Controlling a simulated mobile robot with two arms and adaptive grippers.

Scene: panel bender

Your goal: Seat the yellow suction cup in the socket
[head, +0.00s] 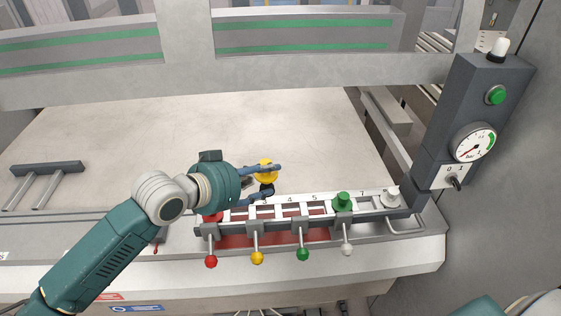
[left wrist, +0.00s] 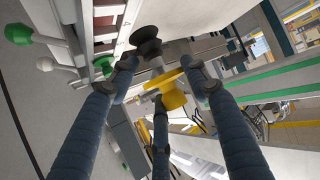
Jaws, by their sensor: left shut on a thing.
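The yellow suction cup (head: 266,168) is held by my left gripper (head: 268,181) above the back edge of the slotted rail (head: 371,206). In the left wrist view, the cup's yellow body (left wrist: 173,90) sits between the fingers of my left gripper (left wrist: 160,80), and its black bellows (left wrist: 146,35) point away from the palm. The cup is apart from the rail in the head view. The rail has open white-framed slots with numbers along its back; which one is the socket I cannot tell. My gripper hides some left slots. My right gripper is out of view.
A red cup (head: 212,217), a green cup (head: 343,202) and a white cup (head: 391,197) stand on the rail. Red (head: 211,261), yellow (head: 257,257), green (head: 303,254) and white (head: 347,249) lever knobs project in front.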

